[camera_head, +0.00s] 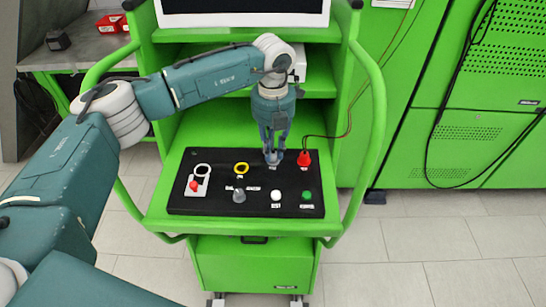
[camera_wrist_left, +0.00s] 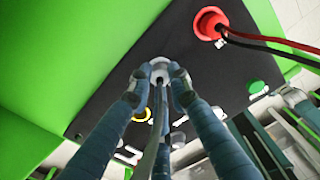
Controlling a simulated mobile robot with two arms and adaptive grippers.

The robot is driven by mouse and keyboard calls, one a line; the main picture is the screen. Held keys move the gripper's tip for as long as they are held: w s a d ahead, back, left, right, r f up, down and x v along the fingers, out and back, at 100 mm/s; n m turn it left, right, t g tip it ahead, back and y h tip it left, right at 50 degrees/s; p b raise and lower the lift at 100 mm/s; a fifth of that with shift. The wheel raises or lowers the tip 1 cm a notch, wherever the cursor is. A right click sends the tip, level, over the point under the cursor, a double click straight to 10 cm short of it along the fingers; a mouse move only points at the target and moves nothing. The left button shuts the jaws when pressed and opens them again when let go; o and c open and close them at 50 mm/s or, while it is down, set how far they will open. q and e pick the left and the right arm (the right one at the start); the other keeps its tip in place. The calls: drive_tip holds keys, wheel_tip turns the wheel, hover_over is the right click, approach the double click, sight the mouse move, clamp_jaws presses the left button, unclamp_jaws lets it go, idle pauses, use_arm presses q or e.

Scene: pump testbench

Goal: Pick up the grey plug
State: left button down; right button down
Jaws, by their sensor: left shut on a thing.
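The grey plug (camera_wrist_left: 160,66) sits between the fingertips of my left gripper (camera_wrist_left: 158,78) in the left wrist view, at the black panel (camera_wrist_left: 112,92). A grey cable (camera_wrist_left: 156,130) runs from it towards the camera between the fingers. In the head view my left gripper (camera_head: 273,155) points down at the upper part of the black panel (camera_head: 215,162), left of the red plug. The fingers are shut on the grey plug and hide much of it there. I cannot tell whether the plug is clear of the panel. My right gripper does not show.
The red plug (camera_head: 304,158) with red and black cables is close to the right of the gripper. The panel also bears a yellow ring (camera_head: 240,168), a red button (camera_head: 194,186), a grey knob (camera_head: 239,195), a white button (camera_head: 276,195) and a green button (camera_head: 306,196). Green rails (camera_head: 377,125) flank the bench.

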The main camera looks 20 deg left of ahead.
sight(273, 152)
use_arm(q)
drive_tip(key=shift+r, duration=0.15)
drive_tip(key=shift+r+b, duration=0.35)
drive_tip(key=shift+r, duration=0.3)
wheel_tip(273, 152, up, 18)
drive_tip(key=b, duration=0.4)
drive_tip(key=shift+r, duration=0.25)
